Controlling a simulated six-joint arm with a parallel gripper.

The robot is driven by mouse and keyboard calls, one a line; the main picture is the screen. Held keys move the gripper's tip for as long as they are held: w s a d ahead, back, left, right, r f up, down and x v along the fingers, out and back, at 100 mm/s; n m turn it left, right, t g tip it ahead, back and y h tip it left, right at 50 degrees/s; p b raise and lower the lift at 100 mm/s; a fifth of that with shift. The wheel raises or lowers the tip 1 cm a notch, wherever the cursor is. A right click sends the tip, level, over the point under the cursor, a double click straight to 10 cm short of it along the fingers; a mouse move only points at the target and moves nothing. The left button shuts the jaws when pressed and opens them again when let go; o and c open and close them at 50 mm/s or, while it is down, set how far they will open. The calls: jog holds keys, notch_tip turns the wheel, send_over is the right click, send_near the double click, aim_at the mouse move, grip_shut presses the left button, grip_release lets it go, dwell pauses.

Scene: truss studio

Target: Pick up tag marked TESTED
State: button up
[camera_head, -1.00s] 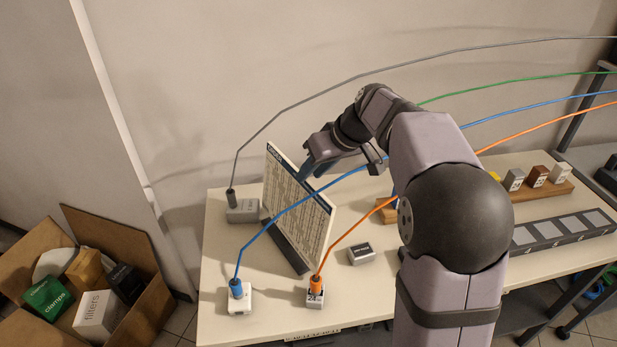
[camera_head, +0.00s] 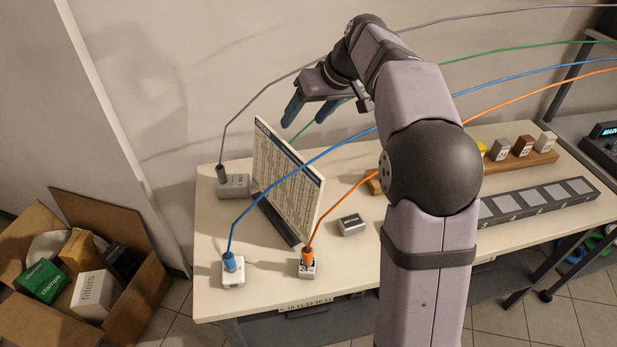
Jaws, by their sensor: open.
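No tag reads clearly as TESTED in the camera_head view; the lettering is too small. A loose grey block (camera_head: 351,225) with a dark label lies on the table, right of the upright printed board. Small blocks stand on a wooden rack at the back right: a grey one (camera_head: 500,149), a brown one (camera_head: 523,146) and a white one (camera_head: 546,141), with a bit of yellow beside my arm. My gripper (camera_head: 306,120) is open and empty, its blue fingers above the board's top edge and pointing down-left. My arm hides part of the rack.
The printed board (camera_head: 285,183) leans in a dark base. Grey, green, blue (camera_head: 300,168) and orange cables arch across the table, three ending at a grey block (camera_head: 233,186) and two white blocks (camera_head: 232,272) (camera_head: 306,269). A dark numbered strip (camera_head: 535,203) lies right. An open carton (camera_head: 120,235) stands left.

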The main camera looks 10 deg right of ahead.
jog(key=w+d+m+h+p, duration=0.1)
jog(key=w+d+m+p, duration=0.1)
jog(key=w+d+m, duration=0.35)
jog(key=w+f+n, duration=0.1)
jog(key=w+f, duration=0.1)
jog(key=f, duration=1)
jog(key=w+f+p, duration=0.1)
jog(key=f, duration=1.1)
jog(key=shift+w+n+t, duration=0.3)
jog(key=shift+w+n, duration=0.05)
jog(key=shift+a+p, duration=0.15)
jog(key=shift+p, duration=0.2)
jog(key=shift+p+x, duration=1.65)
jog(key=shift+x, duration=0.95)
jog(key=shift+s, duration=0.1)
jog(key=shift+c, duration=0.3)
jog(key=c, duration=1.1)
